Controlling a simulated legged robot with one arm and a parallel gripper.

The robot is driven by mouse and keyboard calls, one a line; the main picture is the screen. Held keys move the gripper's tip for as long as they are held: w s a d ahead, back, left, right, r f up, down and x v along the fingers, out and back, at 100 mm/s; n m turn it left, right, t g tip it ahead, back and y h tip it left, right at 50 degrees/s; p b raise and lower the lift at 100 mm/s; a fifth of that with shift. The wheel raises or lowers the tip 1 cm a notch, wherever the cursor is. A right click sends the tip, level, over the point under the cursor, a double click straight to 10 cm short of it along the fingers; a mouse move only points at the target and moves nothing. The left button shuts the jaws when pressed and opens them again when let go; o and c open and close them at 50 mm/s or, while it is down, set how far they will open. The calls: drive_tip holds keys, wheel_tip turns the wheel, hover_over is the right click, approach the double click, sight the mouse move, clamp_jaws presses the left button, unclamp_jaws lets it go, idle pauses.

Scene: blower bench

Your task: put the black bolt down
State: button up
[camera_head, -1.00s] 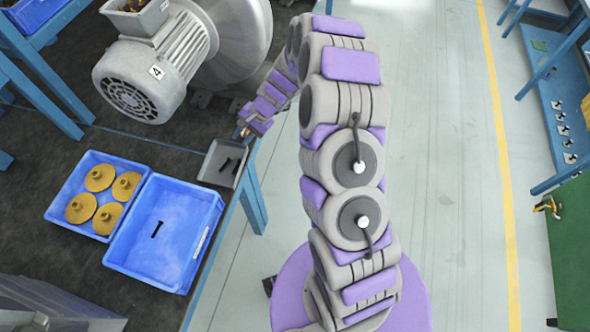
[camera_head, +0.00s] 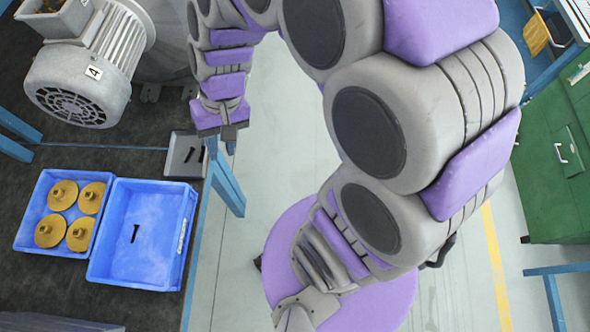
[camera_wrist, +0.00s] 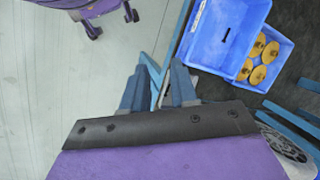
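One black bolt (camera_head: 135,233) lies in the empty-looking blue bin (camera_head: 178,262); it also shows in the wrist view (camera_wrist: 227,35). Small dark pieces that look like bolts (camera_head: 188,155) lie in the small grey tray (camera_head: 176,168) at the bench edge. My gripper (camera_head: 221,143) is just right of that tray, past the bench edge. In the wrist view its two blue fingers (camera_wrist: 162,88) stand apart, with no bolt visible between them.
A second blue bin (camera_head: 29,228) holds several brass-coloured discs (camera_head: 63,195). A grey motor (camera_head: 80,85) marked 4 stands at the back of the dark bench. A blue bench leg (camera_head: 228,188) is below my gripper. Floor right of the bench is clear; a green cabinet (camera_head: 555,165) stands farther right.

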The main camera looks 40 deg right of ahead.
drive_tip(key=s+d+r+h, duration=0.1)
drive_tip(key=s+d, duration=0.2)
drive_tip(key=s, duration=0.4)
drive_tip(key=s+d+r+n+h, duration=0.1)
drive_tip(key=s+d, duration=0.3)
drive_tip(key=s, duration=0.4)
drive_tip(key=shift+d+r+h, duration=0.3)
drive_tip(key=shift+r+h, duration=0.35)
drive_tip(key=shift+h, duration=0.15)
